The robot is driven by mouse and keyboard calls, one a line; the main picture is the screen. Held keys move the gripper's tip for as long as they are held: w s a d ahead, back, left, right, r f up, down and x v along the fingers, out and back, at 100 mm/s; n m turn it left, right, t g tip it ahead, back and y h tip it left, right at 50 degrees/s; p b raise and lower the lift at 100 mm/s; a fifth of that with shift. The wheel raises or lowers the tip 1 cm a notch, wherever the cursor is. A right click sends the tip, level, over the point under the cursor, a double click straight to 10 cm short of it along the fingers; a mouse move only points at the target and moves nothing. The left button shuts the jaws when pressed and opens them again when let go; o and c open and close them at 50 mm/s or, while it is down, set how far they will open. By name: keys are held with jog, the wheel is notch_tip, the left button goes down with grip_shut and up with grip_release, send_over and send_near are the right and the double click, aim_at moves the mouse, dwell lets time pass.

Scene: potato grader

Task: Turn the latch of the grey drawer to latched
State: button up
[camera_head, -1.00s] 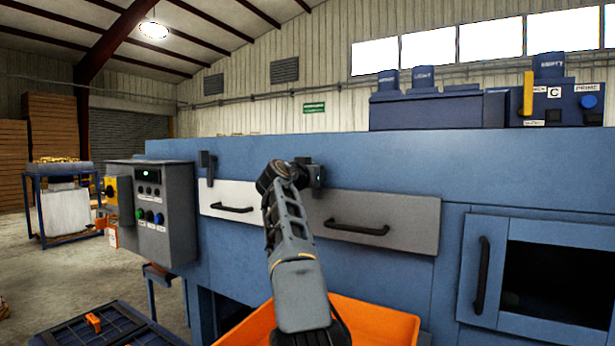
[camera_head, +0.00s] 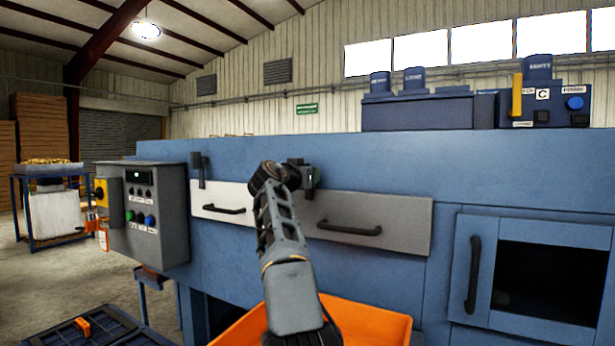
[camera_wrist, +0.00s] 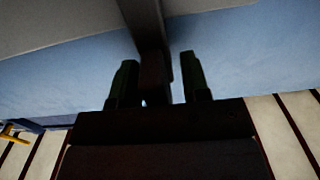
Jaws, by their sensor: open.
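The grey drawer (camera_head: 400,222) is shut, with a black bar handle, in the right half of the head view. Its dark latch is at the drawer's upper left edge, mostly hidden behind my gripper (camera_head: 306,174) in the head view. In the wrist view the dark latch bar (camera_wrist: 150,35) runs between the two fingers of my gripper (camera_wrist: 158,80). The fingers are open, one on each side of the bar. A gap shows between the bar and the right finger; contact at the left finger cannot be told.
A white drawer (camera_head: 238,193) with its own dark latch (camera_head: 198,168) is to the left. A grey control box (camera_head: 160,215) juts out farther left. An orange bin (camera_head: 375,325) stands below my arm. A blue-framed door (camera_head: 475,272) is at the right.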

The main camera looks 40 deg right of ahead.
jog(key=b+v, duration=0.4)
jog(key=v, duration=0.9)
jog(key=shift+s+a+b, duration=0.15)
jog(key=shift+a+b, duration=0.2)
jog(key=shift+b, duration=0.05)
jog(key=s+a+f+n+y+p, duration=0.3)
jog(key=a+f+n+y+p, duration=0.35)
jog(key=a+f, duration=0.2)
jog(key=s+a+f+n+y+p, duration=0.2)
jog(key=a+f+n+y+p, duration=0.35)
jog(key=a+f+p, duration=0.35)
jog(key=s+a+f+n+g+y+p, duration=0.2)
jog(key=s+a+f+y+p, duration=0.2)
jog(key=s+f, duration=0.7)
jog(key=a+y, duration=0.1)
jog(key=a, duration=0.1)
jog(key=shift+a, duration=0.35)
